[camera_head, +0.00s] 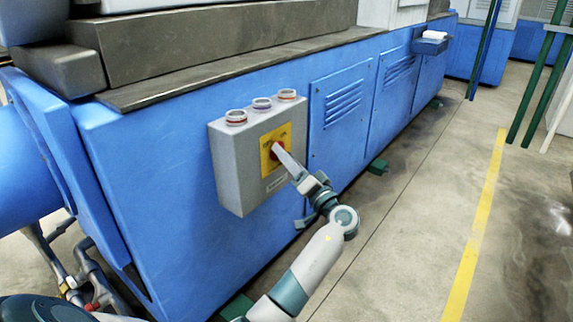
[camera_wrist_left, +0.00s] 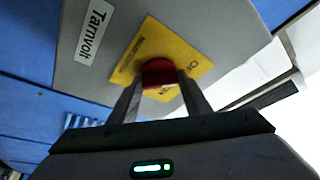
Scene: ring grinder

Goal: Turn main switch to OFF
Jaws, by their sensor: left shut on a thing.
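The main switch is a red knob (camera_wrist_left: 159,72) on a yellow plate (camera_head: 268,160), set on the front of a grey control box (camera_head: 232,172). In the head view my left gripper (camera_head: 277,149) reaches up to the knob from the lower right and covers part of it. In the left wrist view the gripper's two fingers (camera_wrist_left: 160,88) stand on either side of the red knob, shut on it. The plate's lettering is only partly readable, so I cannot tell the knob's exact setting. My right gripper is in neither view.
The box is mounted on a long blue machine (camera_head: 180,200) with louvred doors (camera_head: 342,105). Concrete floor with a yellow line (camera_head: 480,220) is open to the right. Green posts (camera_head: 535,85) stand farther back.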

